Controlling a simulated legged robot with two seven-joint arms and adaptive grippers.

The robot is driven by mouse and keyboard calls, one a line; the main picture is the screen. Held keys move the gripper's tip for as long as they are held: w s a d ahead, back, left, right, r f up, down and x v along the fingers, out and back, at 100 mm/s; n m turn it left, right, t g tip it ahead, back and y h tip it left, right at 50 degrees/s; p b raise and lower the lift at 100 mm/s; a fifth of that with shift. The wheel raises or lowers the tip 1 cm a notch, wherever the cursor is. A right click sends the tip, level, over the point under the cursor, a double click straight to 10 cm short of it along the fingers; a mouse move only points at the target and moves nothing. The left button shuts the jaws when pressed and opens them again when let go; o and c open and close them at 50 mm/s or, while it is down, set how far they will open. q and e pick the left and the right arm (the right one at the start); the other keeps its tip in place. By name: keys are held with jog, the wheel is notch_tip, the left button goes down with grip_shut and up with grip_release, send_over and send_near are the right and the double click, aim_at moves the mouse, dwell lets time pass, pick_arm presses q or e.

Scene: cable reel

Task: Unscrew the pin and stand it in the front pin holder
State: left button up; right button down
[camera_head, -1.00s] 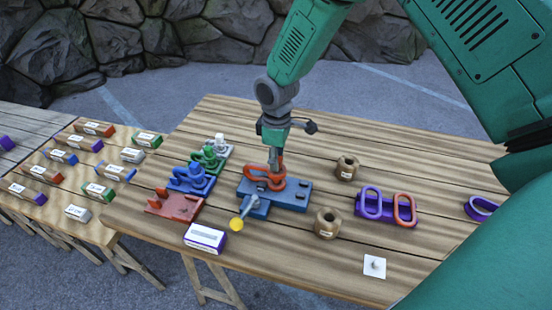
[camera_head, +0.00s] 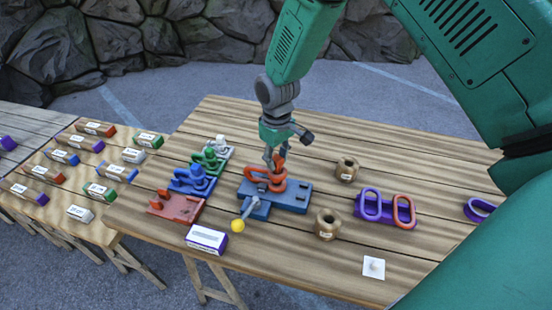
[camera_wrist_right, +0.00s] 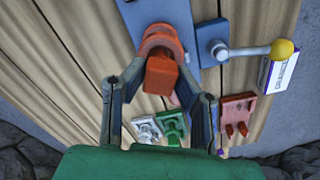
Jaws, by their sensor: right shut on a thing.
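An orange shackle with its pin (camera_head: 279,172) sits on a blue fixture (camera_head: 295,195) at the middle of the table. My right gripper (camera_head: 273,160) is over it from above, shut on the orange pin. In the right wrist view, the squared orange pin end (camera_wrist_right: 161,76) lies between the two fingers of the gripper (camera_wrist_right: 160,95). The pin's threads are hidden. Two brown pin holders stand to the right of the fixture: the front one (camera_head: 327,224) is nearer to me, the back one (camera_head: 347,168) farther. My left gripper is out of view.
A lever with a yellow ball (camera_head: 238,226) sticks out from the fixture's front. Red (camera_head: 175,207), blue, green and white fixtures line the left. A white-and-purple labelled box (camera_head: 206,238) lies in front. A purple rack with links (camera_head: 386,210) stands right. The right front tabletop is mostly clear.

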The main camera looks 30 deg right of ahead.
jog(key=shift+w+r+p, duration=0.1)
jog(key=shift+r+p, duration=0.75)
jog(key=shift+r, duration=0.45)
jog(key=shift+r+p, duration=0.65)
jog(key=shift+r, duration=1.7)
